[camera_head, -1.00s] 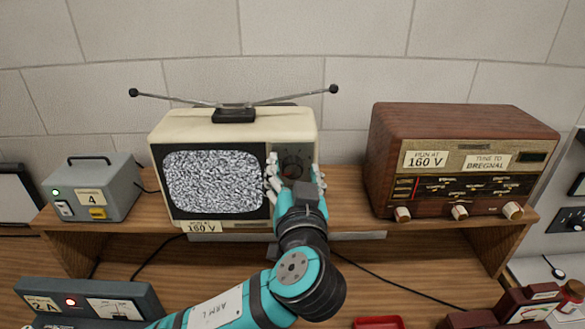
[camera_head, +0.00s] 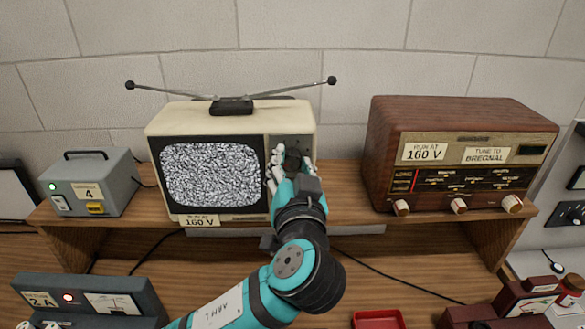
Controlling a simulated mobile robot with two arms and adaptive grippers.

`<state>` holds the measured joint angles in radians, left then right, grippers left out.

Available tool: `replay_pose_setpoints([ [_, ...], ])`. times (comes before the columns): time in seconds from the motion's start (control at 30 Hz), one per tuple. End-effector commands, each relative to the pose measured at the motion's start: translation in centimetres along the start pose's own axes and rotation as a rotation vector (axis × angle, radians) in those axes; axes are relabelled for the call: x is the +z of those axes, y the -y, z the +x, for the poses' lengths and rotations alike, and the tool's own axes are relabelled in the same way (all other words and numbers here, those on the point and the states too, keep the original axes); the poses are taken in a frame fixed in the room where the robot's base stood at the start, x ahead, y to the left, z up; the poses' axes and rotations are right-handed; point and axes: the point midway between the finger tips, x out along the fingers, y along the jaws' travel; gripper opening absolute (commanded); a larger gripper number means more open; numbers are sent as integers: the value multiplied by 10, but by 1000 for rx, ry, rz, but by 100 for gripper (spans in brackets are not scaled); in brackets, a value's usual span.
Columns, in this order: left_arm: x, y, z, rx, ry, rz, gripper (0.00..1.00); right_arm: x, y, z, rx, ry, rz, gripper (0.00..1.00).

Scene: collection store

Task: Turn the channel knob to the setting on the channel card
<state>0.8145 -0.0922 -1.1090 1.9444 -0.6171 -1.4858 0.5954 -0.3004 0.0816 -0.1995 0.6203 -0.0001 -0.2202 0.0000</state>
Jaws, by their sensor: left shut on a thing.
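A cream television (camera_head: 230,118) stands on the wooden shelf, its screen (camera_head: 211,174) full of static. A dark control panel is at the right of its front. My left gripper (camera_head: 291,164) is at this panel, shut on the channel knob (camera_head: 293,156), which is mostly hidden by the fingers. The channel card, reading 4 (camera_head: 92,194), is on the grey box (camera_head: 90,175) at the left, its small upper line hard to read. My right gripper is not in view.
A brown radio (camera_head: 455,150) with "RUN AT 160 V" and "TUNE TO BREGNAL" cards stands at the right. Antenna rods (camera_head: 290,90) spread above the television. A grey meter box (camera_head: 85,300), a red tray (camera_head: 378,320) and a dark red meter (camera_head: 530,300) are below on the bench.

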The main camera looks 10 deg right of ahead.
Motion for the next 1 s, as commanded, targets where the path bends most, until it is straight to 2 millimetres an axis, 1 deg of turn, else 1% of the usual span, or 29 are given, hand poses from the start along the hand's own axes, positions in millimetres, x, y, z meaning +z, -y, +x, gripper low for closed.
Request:
replay_pose_setpoints([
  [0.03,3,-1,0,-1,2,28,3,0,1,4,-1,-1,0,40],
  [0.13,3,-1,0,-1,-2,111,3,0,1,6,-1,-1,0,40],
  [0.37,0,0,0,-4,-15,330,3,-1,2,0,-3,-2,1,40],
  [0.67,0,0,0,-6,-30,617,3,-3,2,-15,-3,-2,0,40],
  [1.0,-1,0,0,-9,-47,942,3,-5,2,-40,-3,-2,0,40],
])
